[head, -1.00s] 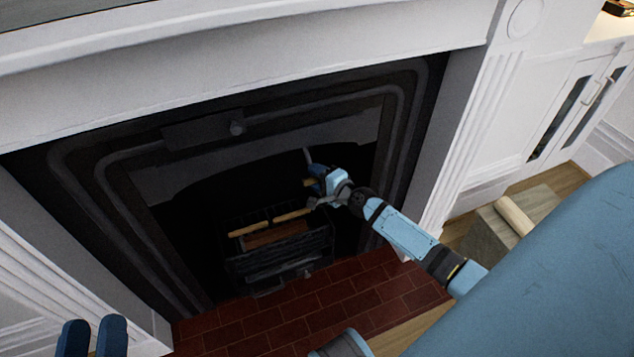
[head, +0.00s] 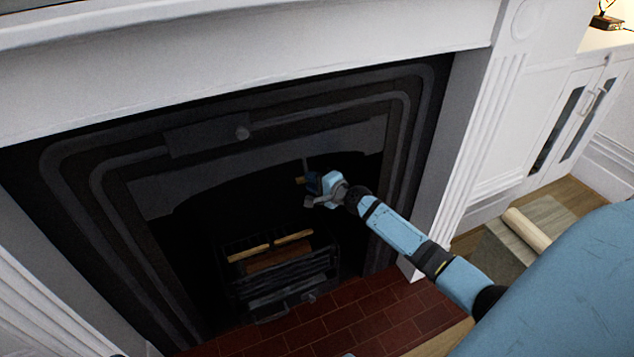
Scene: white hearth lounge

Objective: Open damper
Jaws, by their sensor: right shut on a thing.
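The dark cast-iron fireplace (head: 150,190) fills the middle of the head view. My right gripper (head: 311,185) is inside its opening, above and to the right of the grate. A thin grey rod (head: 306,163) rises just above the fingers into the dark. The damper plate itself is hidden in the shadow of the flue. My left gripper is out of the picture.
The grate (head: 285,275) with light logs (head: 293,237) stands low in the opening. The red brick hearth (head: 345,322) is clear. A wooden block with a log (head: 527,229) is at right.

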